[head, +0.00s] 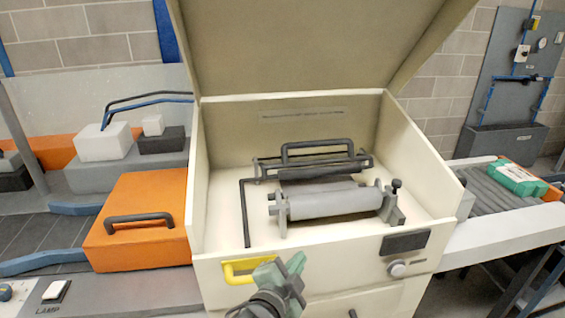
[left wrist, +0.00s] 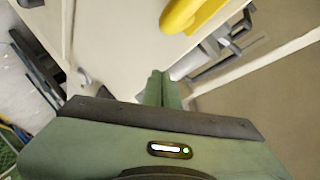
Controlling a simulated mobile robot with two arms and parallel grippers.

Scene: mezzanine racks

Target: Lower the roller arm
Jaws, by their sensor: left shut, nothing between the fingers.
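A cream machine with a raised lid holds a grey roller (head: 330,200) in its open bay. A dark frame with a U-shaped black handle (head: 316,144), apparently the roller arm, stands behind the roller. Dark parts of the roller assembly (left wrist: 210,50) show in the left wrist view. My left gripper (head: 294,262) is shut and empty, in front of the machine's front panel, apart from the roller. Its closed green fingers also show in the left wrist view (left wrist: 159,84). My right gripper is not in view.
A yellow handle (head: 250,268) sits on the front panel, left of my gripper; it also shows in the left wrist view (left wrist: 188,14). The raised lid (head: 315,45) overhangs the bay. An orange case (head: 140,235) stands left.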

